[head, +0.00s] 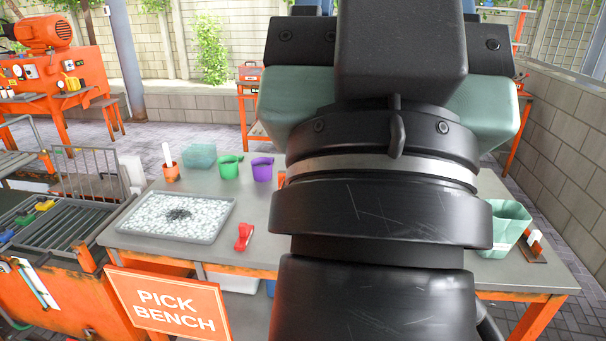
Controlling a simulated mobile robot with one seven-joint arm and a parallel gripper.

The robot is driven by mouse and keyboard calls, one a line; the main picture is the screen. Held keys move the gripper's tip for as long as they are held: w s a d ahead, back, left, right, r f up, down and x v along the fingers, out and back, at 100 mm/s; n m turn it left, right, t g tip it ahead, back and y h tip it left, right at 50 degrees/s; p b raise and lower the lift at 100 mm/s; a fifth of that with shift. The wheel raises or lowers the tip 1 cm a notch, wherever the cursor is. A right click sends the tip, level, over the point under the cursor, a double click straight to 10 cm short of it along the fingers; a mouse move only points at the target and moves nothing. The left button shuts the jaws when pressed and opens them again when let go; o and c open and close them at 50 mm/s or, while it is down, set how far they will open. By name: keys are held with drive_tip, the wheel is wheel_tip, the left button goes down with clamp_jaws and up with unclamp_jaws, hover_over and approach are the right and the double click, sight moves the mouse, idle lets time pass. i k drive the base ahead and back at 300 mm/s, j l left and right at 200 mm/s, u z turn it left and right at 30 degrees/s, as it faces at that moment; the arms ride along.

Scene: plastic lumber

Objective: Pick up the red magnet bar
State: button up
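A small red object (243,237), which looks like the red magnet bar, lies on the grey bench top (262,220). It is just right of the grey tray and left of my arm, with nothing touching it. My large black arm stands upright through the middle and right of the head view and hides much of the bench. My gripper's fingers do not show, so whether it is open or holds anything is not visible.
A shallow grey tray (122,232) of white pellets with a dark patch is on the bench. Behind are an orange cup (171,173), a teal bin (199,156), a green cup (229,167) and a purple cup (262,169). A pale green container (505,228) stands right.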

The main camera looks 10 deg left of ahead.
sight(245, 230)
drive_tip(key=i+j+z, duration=0.15)
drive_tip(key=z, duration=0.2)
drive_tip(key=i+j+z, duration=0.1)
drive_tip(key=j+z, duration=0.15)
drive_tip(key=z, duration=0.15)
drive_tip(key=i+j, duration=0.15)
drive_tip(key=j, duration=0.4)
drive_tip(key=i+j+z, duration=0.15)
drive_tip(key=j, duration=0.35)
drive_tip(key=i+j, duration=0.15)
drive_tip(key=j, duration=0.4)
drive_tip(key=i+j+z, duration=0.15)
drive_tip(key=j, duration=0.4)
drive_tip(key=i+j, duration=0.1)
drive_tip(key=j, duration=0.5)
drive_tip(key=i+j+z, duration=0.15)
drive_tip(key=j, duration=0.4)
drive_tip(key=k, duration=0.05)
